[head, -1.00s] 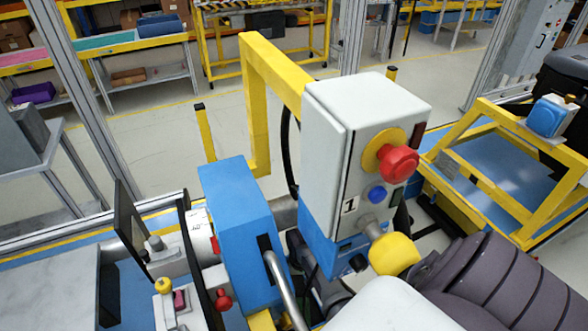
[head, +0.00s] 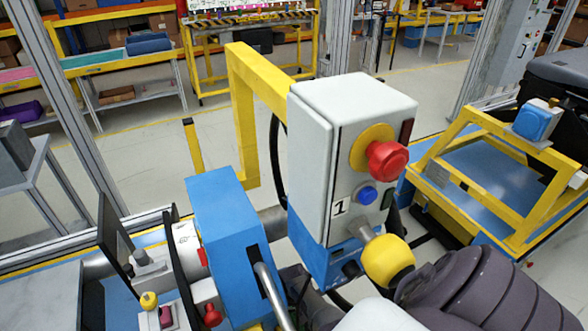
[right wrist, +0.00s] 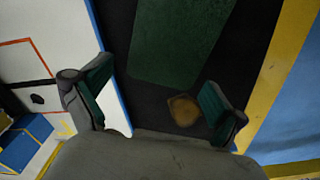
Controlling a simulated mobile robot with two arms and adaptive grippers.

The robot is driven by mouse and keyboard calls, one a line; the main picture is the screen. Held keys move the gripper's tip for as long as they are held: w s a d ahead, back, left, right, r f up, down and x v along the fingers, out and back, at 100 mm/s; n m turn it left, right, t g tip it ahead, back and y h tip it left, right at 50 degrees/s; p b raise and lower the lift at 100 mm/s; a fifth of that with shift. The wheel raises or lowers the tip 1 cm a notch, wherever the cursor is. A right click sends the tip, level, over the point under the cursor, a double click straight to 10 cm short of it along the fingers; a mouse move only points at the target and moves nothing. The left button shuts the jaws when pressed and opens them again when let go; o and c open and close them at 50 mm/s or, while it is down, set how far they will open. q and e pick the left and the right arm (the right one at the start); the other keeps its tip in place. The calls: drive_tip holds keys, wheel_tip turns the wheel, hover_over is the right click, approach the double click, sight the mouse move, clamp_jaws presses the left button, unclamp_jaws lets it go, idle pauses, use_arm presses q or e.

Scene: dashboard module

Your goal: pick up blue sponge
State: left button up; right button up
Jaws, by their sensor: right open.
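I cannot make out a blue sponge for certain in either view. A small blue block-like thing with a pale side (head: 535,121) sits on a yellow frame at the right of the head view; I cannot tell what it is. My right gripper (right wrist: 156,74) is open in the right wrist view, its two green-padded fingers wide apart with nothing held between them. Beyond them are a dark surface, a dark green panel (right wrist: 175,40) and a small brownish round patch (right wrist: 184,110). My left gripper is not seen.
A white control box (head: 335,150) with a red button (head: 387,160) stands in the middle, beside a blue housing (head: 225,245). The yellow frame (head: 480,180) stands at right over a blue surface. Shelves with a blue bin (head: 148,43) are at the back left. Open floor lies between.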

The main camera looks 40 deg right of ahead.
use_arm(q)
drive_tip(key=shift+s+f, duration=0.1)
use_arm(e)
drive_tip(key=shift+f, duration=0.15)
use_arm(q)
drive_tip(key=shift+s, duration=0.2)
use_arm(e)
drive_tip(key=c, duration=0.9)
drive_tip(key=shift+o, duration=0.2)
drive_tip(key=shift+r, duration=0.35)
wheel_tip(320, 180, up, 11)
drive_tip(key=p, duration=0.3)
use_arm(q)
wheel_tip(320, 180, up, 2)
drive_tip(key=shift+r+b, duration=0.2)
drive_tip(key=shift+b, duration=0.1)
use_arm(e)
drive_tip(key=s+a, duration=0.2)
drive_tip(key=s, duration=0.6)
drive_tip(key=s+a, duration=0.3)
drive_tip(key=s, duration=0.6)
drive_tip(key=shift+a+r, duration=0.2)
drive_tip(key=shift+a, duration=0.05)
drive_tip(key=shift+s, duration=0.15)
